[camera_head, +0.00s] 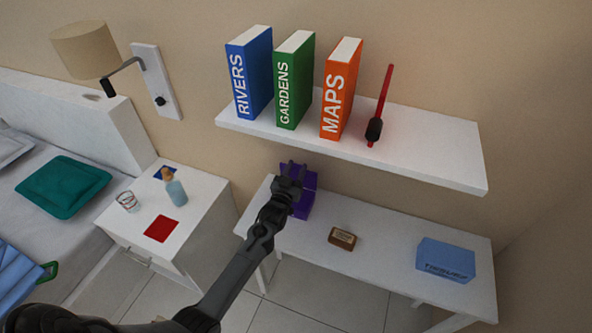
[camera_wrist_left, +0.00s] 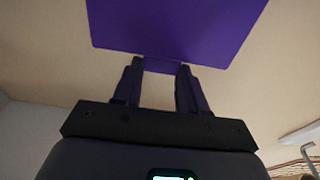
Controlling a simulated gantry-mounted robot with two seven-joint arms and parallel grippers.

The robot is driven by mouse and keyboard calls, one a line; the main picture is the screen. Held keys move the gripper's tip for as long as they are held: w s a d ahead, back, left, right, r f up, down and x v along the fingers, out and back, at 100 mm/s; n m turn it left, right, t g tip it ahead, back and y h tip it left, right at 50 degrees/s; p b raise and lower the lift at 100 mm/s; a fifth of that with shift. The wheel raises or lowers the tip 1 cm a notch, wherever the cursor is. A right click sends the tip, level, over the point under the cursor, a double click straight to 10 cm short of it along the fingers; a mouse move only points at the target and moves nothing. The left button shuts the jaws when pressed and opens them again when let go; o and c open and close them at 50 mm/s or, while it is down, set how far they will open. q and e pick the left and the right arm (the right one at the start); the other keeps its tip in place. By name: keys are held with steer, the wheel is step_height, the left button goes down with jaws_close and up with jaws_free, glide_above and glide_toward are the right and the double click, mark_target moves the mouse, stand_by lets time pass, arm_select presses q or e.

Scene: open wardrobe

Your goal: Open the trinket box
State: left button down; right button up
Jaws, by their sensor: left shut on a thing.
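A purple box (camera_head: 304,206), which I take as the trinket box, stands on the white table under the shelf. Its purple lid (camera_head: 310,179) appears raised above the body; my gripper hides part of both. My left gripper (camera_head: 292,170) is at the lid. In the left wrist view the lid is a broad purple panel (camera_wrist_left: 175,30), with a small purple tab (camera_wrist_left: 162,66) between the fingertips of the left gripper (camera_wrist_left: 160,72), which is shut on it. The inside of the box cannot be made out. My right gripper is not in view.
The white table (camera_head: 385,235) also holds a small brown block (camera_head: 342,238) and a blue lettered box (camera_head: 446,260). A shelf (camera_head: 430,140) with books overhangs the back. A nightstand (camera_head: 190,205) with a bottle (camera_head: 176,192) stands left.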

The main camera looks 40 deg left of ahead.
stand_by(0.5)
arm_select(q)
steer(key=c, duration=0.6)
jaws_free()
steer(key=shift+s, duration=0.1)
steer(key=shift+s+d, duration=0.2)
steer(key=shift+s, duration=0.05)
steer(key=p+v, duration=0.1)
steer(key=v, duration=0.9)
steer(key=shift+p, duration=0.3)
